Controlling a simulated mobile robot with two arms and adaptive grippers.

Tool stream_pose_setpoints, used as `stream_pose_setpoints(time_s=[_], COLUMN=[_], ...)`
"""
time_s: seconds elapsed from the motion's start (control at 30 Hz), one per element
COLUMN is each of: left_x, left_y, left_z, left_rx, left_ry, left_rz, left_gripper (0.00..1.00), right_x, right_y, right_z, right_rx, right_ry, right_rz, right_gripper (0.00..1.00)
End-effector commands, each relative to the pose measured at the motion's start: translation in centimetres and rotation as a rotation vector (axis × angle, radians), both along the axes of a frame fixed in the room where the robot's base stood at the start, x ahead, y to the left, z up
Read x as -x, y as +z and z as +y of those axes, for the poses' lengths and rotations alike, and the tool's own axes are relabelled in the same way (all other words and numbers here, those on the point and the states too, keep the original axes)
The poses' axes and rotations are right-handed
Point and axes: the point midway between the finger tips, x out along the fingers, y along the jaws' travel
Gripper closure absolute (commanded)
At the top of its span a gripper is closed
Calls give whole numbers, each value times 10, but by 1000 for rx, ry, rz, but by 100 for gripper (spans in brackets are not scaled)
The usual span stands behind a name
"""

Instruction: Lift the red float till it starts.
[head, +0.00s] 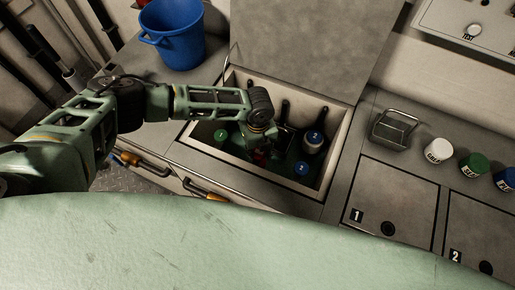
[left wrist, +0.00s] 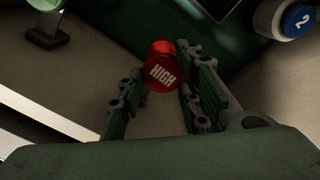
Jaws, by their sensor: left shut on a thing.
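The red float (left wrist: 162,72), a round red knob marked HIGH, sits between the two fingers of my left gripper (left wrist: 160,82) in the left wrist view. The gripper is shut on it. In the head view my left gripper (head: 262,148) reaches down into the open chiller well (head: 214,153), and only a little red shows below it. The float's lower part is hidden.
A blue bucket (head: 172,42) stands behind left. A wire basket (head: 391,130) and several lidded jars (head: 438,150) stand on the right.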

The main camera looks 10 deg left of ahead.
Motion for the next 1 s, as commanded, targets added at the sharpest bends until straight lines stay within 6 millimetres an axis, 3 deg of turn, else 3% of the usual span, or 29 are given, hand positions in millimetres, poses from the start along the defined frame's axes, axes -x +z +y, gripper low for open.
stream_pose_setpoints(time_s=[0.27,0.67,1.0], left_x=[4,5,4], left_y=[-2,45,46], left_z=[6,7,7], left_rx=[-15,-15,-16], left_ry=[4,7,6], left_rz=[12,14,12], left_gripper=[100,100,100], right_x=[0,-1,-1], right_y=[1,42,41], right_z=[0,1,1], right_rx=[0,-1,-1], right_ry=[0,-1,-1], right_rz=[-1,-1,-1], right_gripper=[84,84,84])
